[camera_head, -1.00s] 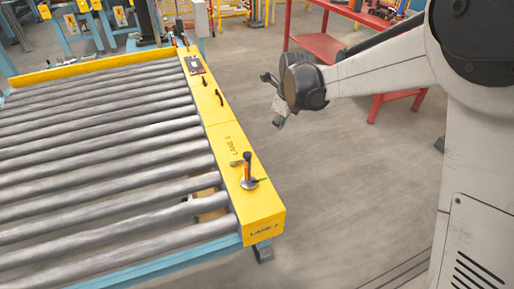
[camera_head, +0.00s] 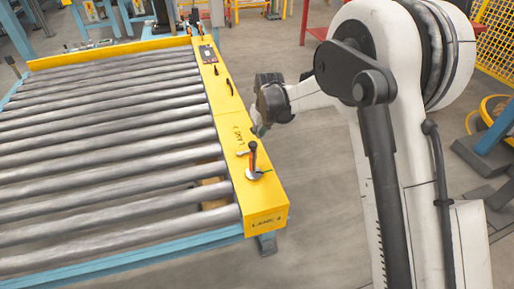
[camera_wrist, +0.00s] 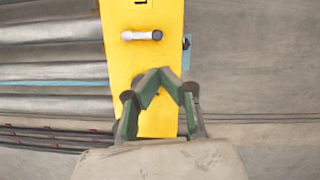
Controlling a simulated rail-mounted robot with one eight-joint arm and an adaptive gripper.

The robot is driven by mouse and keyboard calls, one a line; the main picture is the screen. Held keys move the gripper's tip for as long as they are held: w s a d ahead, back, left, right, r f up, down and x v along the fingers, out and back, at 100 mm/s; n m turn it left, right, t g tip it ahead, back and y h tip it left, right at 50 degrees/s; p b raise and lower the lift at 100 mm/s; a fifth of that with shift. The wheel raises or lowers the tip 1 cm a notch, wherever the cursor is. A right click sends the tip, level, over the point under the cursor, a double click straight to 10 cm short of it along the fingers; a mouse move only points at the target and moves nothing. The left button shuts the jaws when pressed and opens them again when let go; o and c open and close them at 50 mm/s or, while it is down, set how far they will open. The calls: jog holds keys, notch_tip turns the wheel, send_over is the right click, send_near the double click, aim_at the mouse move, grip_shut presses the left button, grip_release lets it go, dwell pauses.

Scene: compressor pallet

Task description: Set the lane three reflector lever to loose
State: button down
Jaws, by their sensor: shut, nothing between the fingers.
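A lever (camera_head: 253,156) with a dark handle and a reddish part stands on a round silver base near the front end of the yellow rail (camera_head: 215,105). A small pale piece (camera_head: 242,153) sits just left of it. In the wrist view my gripper (camera_wrist: 158,76) is shut and empty over the yellow rail (camera_wrist: 150,57). A silver cylindrical piece (camera_wrist: 142,35) lies across the rail beyond the fingertips.
Grey conveyor rollers (camera_head: 110,135) fill the left side. Further dark fittings (camera_head: 229,87) and a dark panel (camera_head: 207,53) sit farther back on the rail. A yellow mesh fence (camera_head: 492,40) stands at the back right.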

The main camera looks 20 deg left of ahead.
jog(key=b+x, duration=0.2)
jog(key=x, duration=0.8)
jog(key=shift+b, duration=0.4)
jog(key=shift+w, duration=0.1)
